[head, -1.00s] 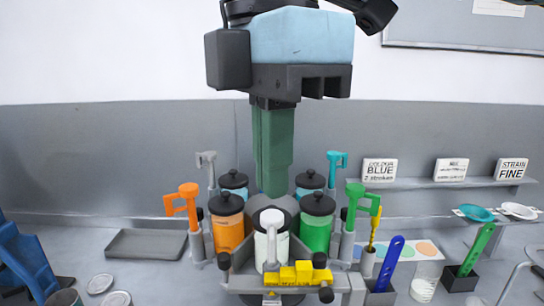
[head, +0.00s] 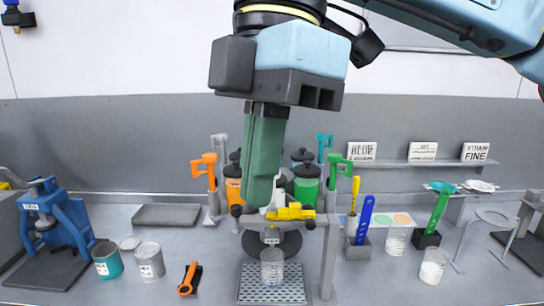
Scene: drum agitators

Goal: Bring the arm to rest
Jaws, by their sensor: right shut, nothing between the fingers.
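My right gripper (head: 258,206) hangs in the upper middle of the head view, its arm coming in from the top right. Its long green fingers are together, point down with a slight tilt, and hold nothing. In the picture the fingertips overlap the drum stand, just left of its white middle part and above the yellow bar (head: 290,212). I cannot tell whether they touch anything. Orange (head: 233,190) and green (head: 306,188) canisters with black lids stand behind, partly hidden by the fingers. My left gripper is not in view.
A clear cup (head: 272,267) stands on a perforated plate (head: 291,293) below the stand. A blue press (head: 50,222), teal can (head: 107,260), grey can (head: 149,262) and orange-handled tool (head: 190,279) are left. Blue (head: 364,222) and green (head: 437,212) scoops stand right.

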